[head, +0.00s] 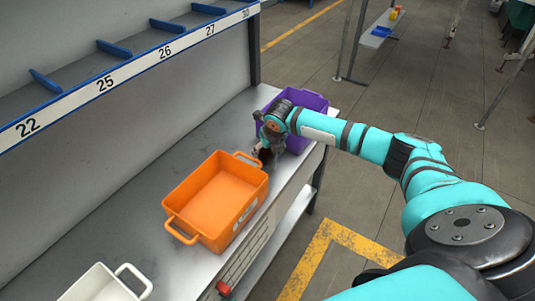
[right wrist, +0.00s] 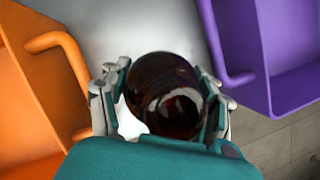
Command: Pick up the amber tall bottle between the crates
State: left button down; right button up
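The amber tall bottle (right wrist: 165,85) is dark brown and glossy, seen from above in the right wrist view. It stands between the orange crate (head: 214,200) and the purple crate (head: 314,101). My right gripper (right wrist: 165,72) has a finger on each side of the bottle, and both pads appear to press on it. In the head view my right gripper (head: 266,151) is low in the gap between the crates and mostly hides the bottle. My left gripper is not in view.
The orange crate (right wrist: 40,90) and purple crate (right wrist: 262,60) flank the gripper closely, their handles towards it. A white crate (head: 98,285) stands at the near end of the grey bench (head: 170,262). A numbered shelf (head: 125,70) runs above the bench's left side.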

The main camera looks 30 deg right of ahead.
jog(key=c, duration=0.4)
jog(key=shift+c, duration=0.4)
jog(key=shift+r, duration=0.15)
